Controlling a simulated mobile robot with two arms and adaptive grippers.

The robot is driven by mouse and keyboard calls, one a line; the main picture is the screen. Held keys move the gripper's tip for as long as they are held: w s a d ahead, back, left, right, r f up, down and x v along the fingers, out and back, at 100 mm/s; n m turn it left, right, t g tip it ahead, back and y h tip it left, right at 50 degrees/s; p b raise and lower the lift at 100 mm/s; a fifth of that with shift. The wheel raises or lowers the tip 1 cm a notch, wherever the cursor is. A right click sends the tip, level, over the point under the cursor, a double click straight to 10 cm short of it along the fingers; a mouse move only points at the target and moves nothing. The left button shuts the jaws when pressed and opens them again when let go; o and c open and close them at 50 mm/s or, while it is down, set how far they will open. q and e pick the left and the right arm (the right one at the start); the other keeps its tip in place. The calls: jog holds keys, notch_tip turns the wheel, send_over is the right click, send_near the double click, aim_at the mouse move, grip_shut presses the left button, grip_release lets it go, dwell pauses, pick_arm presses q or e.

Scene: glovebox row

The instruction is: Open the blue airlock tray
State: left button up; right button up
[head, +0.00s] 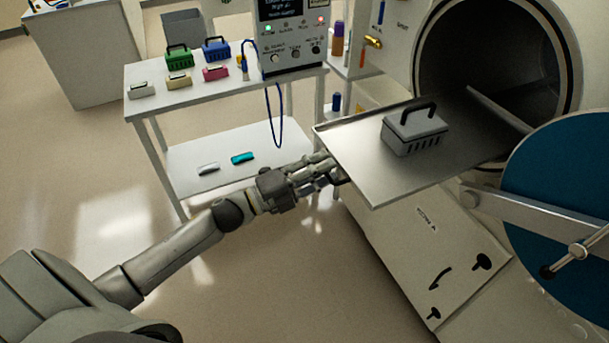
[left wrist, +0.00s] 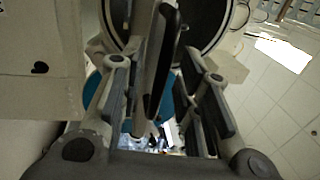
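The airlock tray (head: 355,165) is a flat grey metal plate sticking out of the round chamber opening (head: 468,70). A grey lidded basket (head: 415,132) with a black handle stands on it. My left gripper (head: 335,172) is at the tray's outer left edge. In the left wrist view my left gripper (left wrist: 158,110) has its fingers spread apart, with the tray (left wrist: 160,65) seen edge-on between them. Gaps seem to show beside the plate; contact is hard to tell. My right gripper is not in view.
The blue round door (head: 565,180) stands open at the right on a grey hinge arm. A white cart (head: 140,72) at the left carries several small coloured baskets and a control box (head: 290,40). Clear floor lies at the lower left and below the gripper.

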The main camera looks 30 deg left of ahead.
pick_arm(q)
jog(key=v, duration=1.2)
jog(key=shift+w, duration=0.1)
